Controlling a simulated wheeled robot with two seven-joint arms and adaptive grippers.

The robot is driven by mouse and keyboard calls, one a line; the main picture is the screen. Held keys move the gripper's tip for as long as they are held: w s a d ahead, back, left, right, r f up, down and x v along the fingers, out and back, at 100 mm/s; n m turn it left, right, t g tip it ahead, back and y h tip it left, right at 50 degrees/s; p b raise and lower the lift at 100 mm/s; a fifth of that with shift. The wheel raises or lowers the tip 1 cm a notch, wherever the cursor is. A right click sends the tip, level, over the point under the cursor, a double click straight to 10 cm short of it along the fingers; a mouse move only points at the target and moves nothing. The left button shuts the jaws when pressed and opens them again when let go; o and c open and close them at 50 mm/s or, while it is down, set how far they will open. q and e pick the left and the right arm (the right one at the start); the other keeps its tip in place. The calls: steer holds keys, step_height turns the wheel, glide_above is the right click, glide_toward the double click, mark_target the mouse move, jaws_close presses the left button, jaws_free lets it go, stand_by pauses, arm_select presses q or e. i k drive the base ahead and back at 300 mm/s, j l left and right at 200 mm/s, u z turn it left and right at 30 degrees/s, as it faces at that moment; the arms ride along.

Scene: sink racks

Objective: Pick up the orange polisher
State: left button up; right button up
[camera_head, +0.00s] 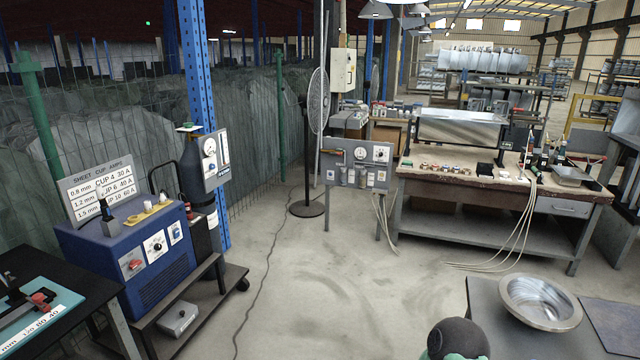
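I cannot make out an orange polisher for certain. A small red-orange item (535,170) lies near the hoses at the right of the far workbench (450,166), too small to identify. Neither of my grippers shows in the head view, so I cannot see what they hold.
A blue welding machine (142,262) stands on a cart at left, beside a black table with a teal mat (48,310). A metal bowl (540,302) sits on a grey table at lower right. A dark rounded thing (457,338) rises nearby. The middle floor is open, with a cable.

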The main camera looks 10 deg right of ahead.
mark_target(530, 149)
steer(key=i+j+z, duration=0.45)
steer(key=i+j, duration=0.4)
steer(key=i, duration=0.15)
steer(key=i+l+z, duration=0.1)
steer(key=i+z, duration=0.2)
steer(key=i, duration=0.6)
steer(key=i+j+z, duration=0.1)
steer(key=i+z, duration=0.15)
steer(key=i, duration=0.7)
steer(key=i+z, duration=0.2)
steer(key=i, duration=0.3)
steer(key=i+z, duration=0.25)
steer(key=i, duration=0.25)
steer(key=i+z, duration=0.2)
steer(key=i, duration=0.3)
steer(key=i+j+z, duration=0.25)
steer(key=i, duration=0.2)
steer(key=i+l+z, duration=0.25)
steer(key=i+z, duration=0.2)
steer(key=i+l+z, duration=0.1)
steer(key=i+z, duration=0.7)
steer(key=z, duration=0.15)
steer(key=i+j+z, duration=0.25)
steer(key=i+z, duration=0.2)
steer(key=i+l+u, duration=0.15)
steer(key=i, duration=0.35)
steer(key=i+l+u, duration=0.15)
steer(key=i, duration=0.35)
steer(key=i+l+u, duration=0.15)
steer(key=i, duration=0.35)
